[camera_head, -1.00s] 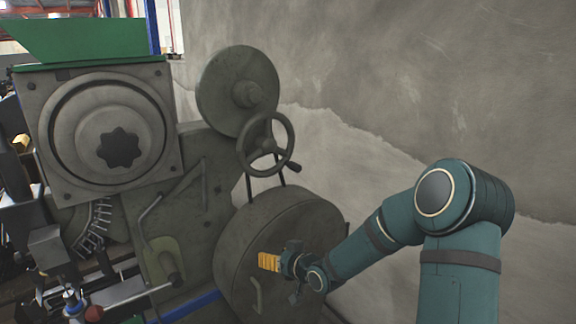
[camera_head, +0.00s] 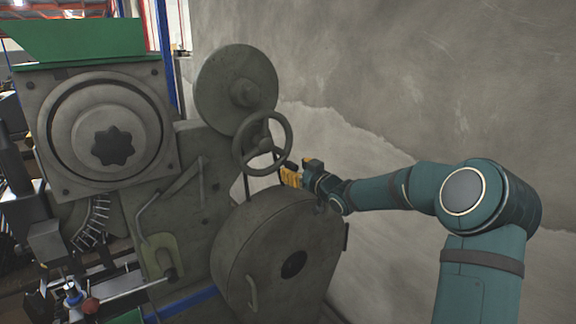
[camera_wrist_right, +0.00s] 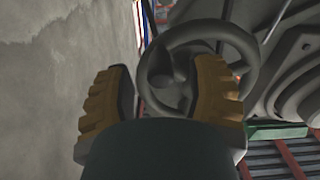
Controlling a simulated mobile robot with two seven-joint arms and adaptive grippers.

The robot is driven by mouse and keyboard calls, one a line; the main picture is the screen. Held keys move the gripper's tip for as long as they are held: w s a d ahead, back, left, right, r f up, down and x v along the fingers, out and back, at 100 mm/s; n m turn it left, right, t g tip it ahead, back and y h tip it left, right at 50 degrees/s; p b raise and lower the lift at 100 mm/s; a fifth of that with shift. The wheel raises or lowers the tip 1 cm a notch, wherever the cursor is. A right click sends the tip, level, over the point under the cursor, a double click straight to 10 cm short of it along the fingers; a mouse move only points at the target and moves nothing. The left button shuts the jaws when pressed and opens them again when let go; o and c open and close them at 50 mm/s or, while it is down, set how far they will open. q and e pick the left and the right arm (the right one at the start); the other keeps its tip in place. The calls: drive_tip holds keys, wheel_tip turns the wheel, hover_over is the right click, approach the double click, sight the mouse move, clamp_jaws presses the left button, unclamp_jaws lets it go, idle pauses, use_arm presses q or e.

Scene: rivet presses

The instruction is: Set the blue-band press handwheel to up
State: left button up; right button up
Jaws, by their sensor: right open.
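The handwheel (camera_head: 263,146) is a dark grey three-spoke wheel on the upper right of the grey press (camera_head: 210,215). A blue band (camera_head: 190,303) runs low on this press. My right gripper (camera_head: 298,170), with yellow finger pads, is at the wheel's lower right rim, close to where its crank handle is; the fingers partly hide that spot. In the right wrist view the open, empty fingers (camera_wrist_right: 165,95) frame part of the wheel (camera_wrist_right: 190,32), which lies beyond them. I cannot tell whether they touch it. My left gripper is not in view.
A big round housing (camera_head: 285,250) bulges out below the wheel, and a round disc (camera_head: 236,88) sits above it. A concrete wall (camera_head: 400,80) stands close behind my right arm.

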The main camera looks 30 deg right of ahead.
sight(288, 165)
drive_tip(key=shift+w+a, duration=0.2)
drive_tip(key=shift+w, duration=1.9)
clamp_jaws()
